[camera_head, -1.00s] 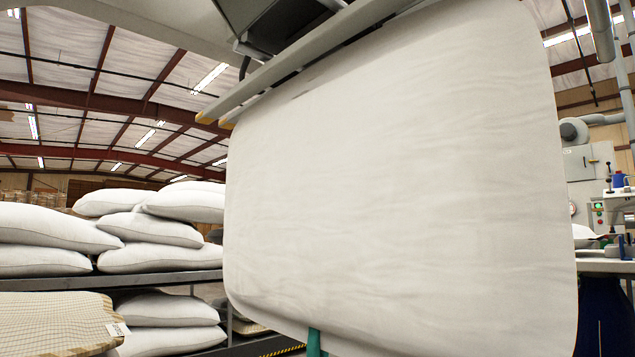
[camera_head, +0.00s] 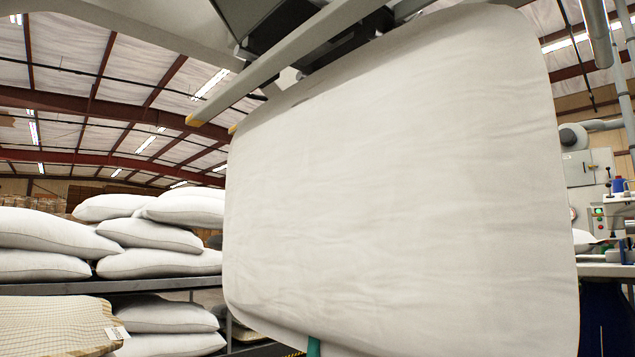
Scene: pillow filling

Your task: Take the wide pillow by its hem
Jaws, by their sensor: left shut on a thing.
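The wide pillow (camera_head: 400,190), a large white, slightly wrinkled panel with rounded corners, hangs upright and fills the middle and right of the view. My left gripper (camera_head: 214,124) reaches along its top edge with two long grey fingers with yellow tips. The far finger lies along the pillow's top edge and is mostly hidden by it. The near finger appears a little apart from the cloth, but the gripper is shut on the pillow. The exact grip on the hem is hidden. My right gripper is not in view.
A rack (camera_head: 160,285) of stacked white pillows (camera_head: 150,235) stands at the left. A checked, tagged piece (camera_head: 55,325) lies at the lower left. A sewing station (camera_head: 612,215) stands at the right. A teal strip (camera_head: 313,347) shows under the pillow's lower edge.

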